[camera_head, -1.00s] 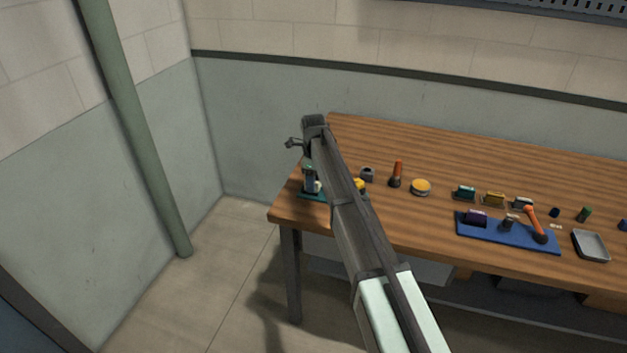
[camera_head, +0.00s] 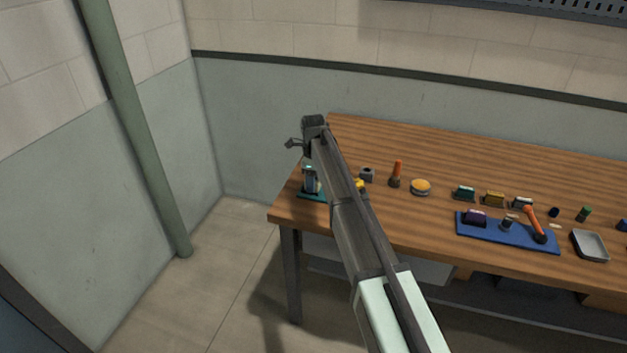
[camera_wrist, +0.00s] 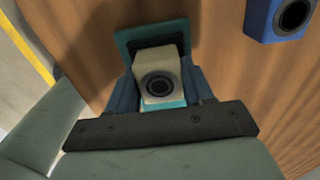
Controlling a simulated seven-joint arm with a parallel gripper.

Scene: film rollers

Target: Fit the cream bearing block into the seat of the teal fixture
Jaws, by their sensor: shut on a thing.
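The cream bearing block (camera_wrist: 162,66) is between the two blue-grey fingers of my gripper (camera_wrist: 160,84) in the wrist view, with its round dark bore facing the camera. My gripper is shut on it. The teal fixture (camera_wrist: 143,30) shows as a dark teal rim just beyond the block. A bright teal strip shows at the block's near edge. In the head view the fixture's teal base (camera_head: 313,196) sits at the table's left end, with my gripper (camera_head: 311,184) right over it. The seat is hidden, and I cannot tell whether the block touches it.
A grey block with a hole (camera_head: 367,174), an orange-handled brush (camera_head: 397,174) and a yellow round tin (camera_head: 421,187) stand to the right. A blue tray (camera_head: 485,233) holds several parts. A blue block with a bore (camera_wrist: 262,20) is close by in the wrist view. The table's left edge is near.

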